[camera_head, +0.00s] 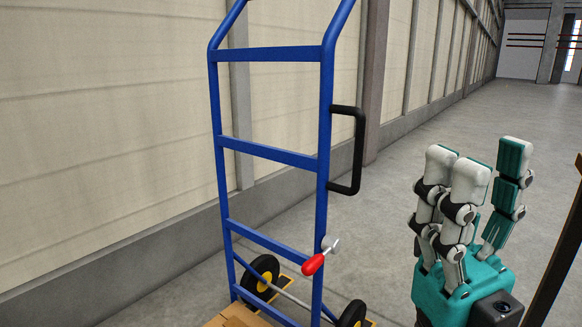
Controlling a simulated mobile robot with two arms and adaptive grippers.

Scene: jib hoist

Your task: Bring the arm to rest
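My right gripper (487,165) is at the right of the head view, teal with white and black fingers. Its fingers point upward and stand apart, with nothing between them. It is to the right of a blue hand truck (322,165) and does not appear to touch it. The arm behind this gripper is cut off by the bottom of the frame. My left gripper is not in view.
The hand truck has a black side handle (358,150), a red-gripped lever (313,264) and black wheels (260,275). A cardboard box (235,318) shows at the bottom edge. A brown post (562,255) slants at far right. Open floor (480,118) lies beyond.

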